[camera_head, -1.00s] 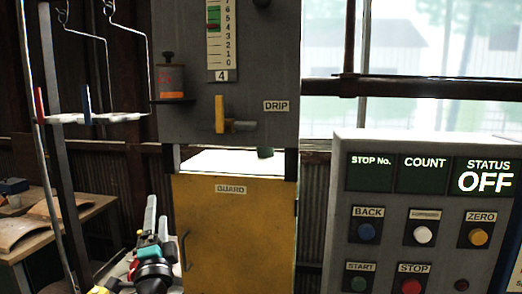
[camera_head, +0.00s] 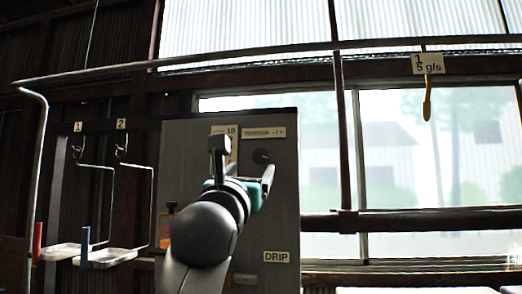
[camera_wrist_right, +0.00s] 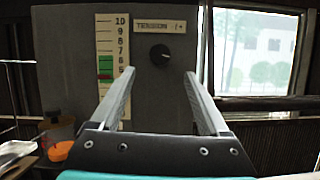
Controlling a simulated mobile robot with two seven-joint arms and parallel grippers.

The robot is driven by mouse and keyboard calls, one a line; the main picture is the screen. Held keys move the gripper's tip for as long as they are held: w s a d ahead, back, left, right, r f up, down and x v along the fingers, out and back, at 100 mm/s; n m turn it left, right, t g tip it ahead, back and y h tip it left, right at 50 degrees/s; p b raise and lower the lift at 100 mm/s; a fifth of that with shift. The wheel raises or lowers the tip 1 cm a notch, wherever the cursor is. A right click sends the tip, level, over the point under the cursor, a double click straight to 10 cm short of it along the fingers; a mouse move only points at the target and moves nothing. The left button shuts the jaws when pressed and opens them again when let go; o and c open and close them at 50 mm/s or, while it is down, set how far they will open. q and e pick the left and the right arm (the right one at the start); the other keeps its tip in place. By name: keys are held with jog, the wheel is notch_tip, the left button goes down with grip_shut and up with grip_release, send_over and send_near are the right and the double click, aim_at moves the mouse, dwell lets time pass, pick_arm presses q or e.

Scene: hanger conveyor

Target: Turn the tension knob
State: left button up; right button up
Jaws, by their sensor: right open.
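The tension knob (camera_head: 261,156) is a small round black knob on the upper part of the grey panel (camera_head: 285,210), under a TENSION label (camera_head: 264,133). In the right wrist view the knob (camera_wrist_right: 160,55) shows just beyond and between the fingertips, with a light mark on its face. My right gripper (camera_head: 244,164) is raised in front of the panel, its fingers spread. In the wrist view my right gripper (camera_wrist_right: 159,75) is open and empty, and appears short of the knob, not touching it. My left gripper is not in view.
A numbered scale (camera_wrist_right: 105,50) with a green bar stands left of the knob. Wire hangers with trays (camera_head: 108,256) hang at the left. A yellow hook (camera_head: 427,105) hangs at the right under a 5 g/s tag.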

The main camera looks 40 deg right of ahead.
aim_at(261, 156)
jog(key=p+x, duration=0.4)
jog(key=x, duration=0.6)
jog(key=shift+d+r, duration=0.1)
jog(key=shift+r, duration=0.15)
jog(key=shift+w+d+r+p, duration=0.2)
jog(key=shift+w+d+p, duration=0.3)
jog(key=shift+d, duration=0.05)
jog(key=shift+f, duration=0.1)
grip_shut()
